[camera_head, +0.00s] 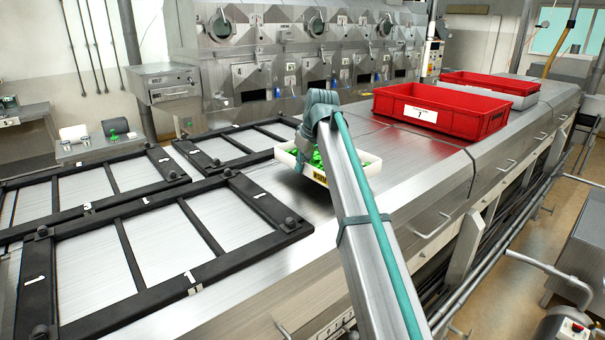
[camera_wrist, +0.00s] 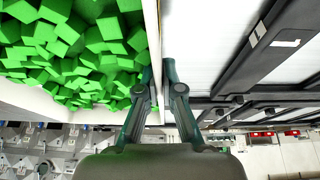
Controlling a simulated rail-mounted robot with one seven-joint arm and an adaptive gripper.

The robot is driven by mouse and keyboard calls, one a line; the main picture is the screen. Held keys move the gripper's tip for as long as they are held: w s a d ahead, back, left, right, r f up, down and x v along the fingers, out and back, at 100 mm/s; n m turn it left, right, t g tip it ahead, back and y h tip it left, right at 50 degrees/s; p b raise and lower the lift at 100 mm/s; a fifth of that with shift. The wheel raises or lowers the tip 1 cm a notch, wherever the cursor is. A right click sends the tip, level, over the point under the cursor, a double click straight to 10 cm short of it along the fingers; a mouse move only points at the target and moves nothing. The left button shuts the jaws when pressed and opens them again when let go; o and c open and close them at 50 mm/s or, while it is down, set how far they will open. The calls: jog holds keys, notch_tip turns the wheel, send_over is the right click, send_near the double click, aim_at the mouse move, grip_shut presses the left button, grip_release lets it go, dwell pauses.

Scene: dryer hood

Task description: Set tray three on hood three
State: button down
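A white tray (camera_head: 371,167) filled with green cubes (camera_head: 316,160) is over the steel hood top in the head view, with a yellow label on its near side. In the wrist view the tray's white wall (camera_wrist: 152,30) stands between the two fingers of my gripper (camera_wrist: 159,75), which is closed on it. The green cubes (camera_wrist: 75,50) fill the upper left there. In the head view my arm hides the gripper's fingers and part of the tray. I cannot tell whether the tray touches the surface. Its number is not readable.
Black-framed panels (camera_head: 187,274) with small white tags lie left of the tray. A red crate (camera_head: 480,123) with a white label stands to the right, and another red crate (camera_head: 500,84) on a pale tray stands behind it. Steel machines with round ports (camera_head: 221,27) line the back.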

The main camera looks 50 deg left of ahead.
aim_at(303, 173)
jog(key=shift+w+a+f, duration=0.1)
jog(key=shift+w, duration=0.05)
jog(key=shift+w+a+f+p, duration=0.15)
jog(key=shift+f+p, duration=0.5)
jog(key=shift+f, duration=1.15)
jog(key=shift+f, duration=0.1)
jog(key=c, duration=1.3)
grip_release()
jog(key=b+v, duration=0.3)
jog(key=v, duration=0.9)
jog(key=shift+b, duration=0.3)
